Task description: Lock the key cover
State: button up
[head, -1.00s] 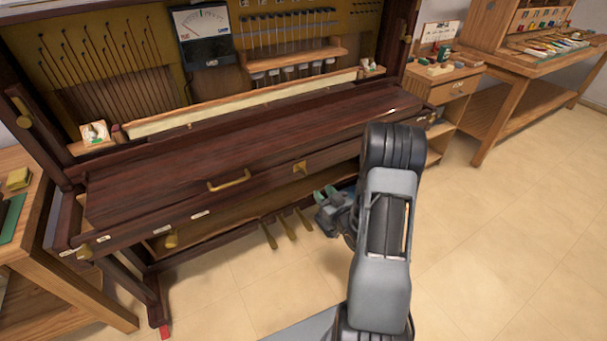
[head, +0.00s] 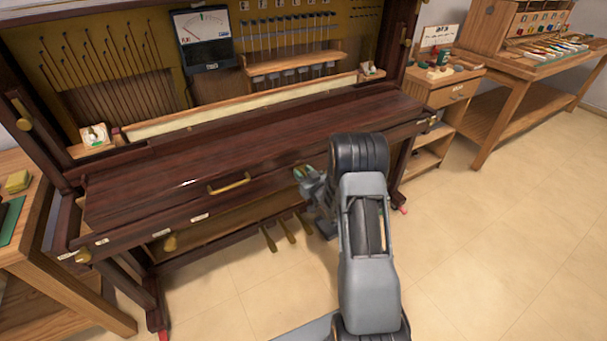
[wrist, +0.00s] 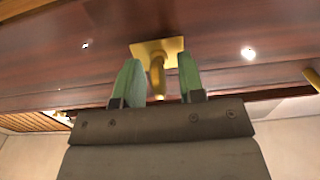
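The dark wooden key cover (head: 270,145) lies shut across the front of the piano, with a brass handle (head: 229,184) on it. A brass lock (wrist: 157,48), a square plate with a short lever, is on the dark wood in the wrist view. In the head view my gripper hides the lock. My gripper (wrist: 158,76) has green fingertips, one on each side of the lever. It is open, with a gap showing between each finger and the lever. In the head view my gripper (head: 305,174) is at the front rail, right of the handle.
Brass pedals (head: 287,229) show below the piano. A wooden workbench (head: 60,275) stands at the left. A small cabinet (head: 440,95) and another bench (head: 520,75) stand at the right. The tiled floor (head: 480,220) at the right is clear. My arm blocks part of the piano's right front.

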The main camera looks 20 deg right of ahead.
grip_shut()
dwell(0.3)
jog(key=shift+m, duration=0.3)
jog(key=m+b, duration=0.2)
jog(key=m, duration=0.1)
jog(key=shift+d+f+m, duration=0.1)
jog(key=shift+m, duration=0.3)
jog(key=m, duration=0.4)
jog(key=shift+d+m+b, duration=0.1)
jog(key=shift+m+b, duration=0.2)
jog(key=m, duration=0.4)
jog(key=shift+m, duration=0.3)
jog(key=shift+d+f+m, duration=0.1)
jog(key=shift+m, duration=2.1)
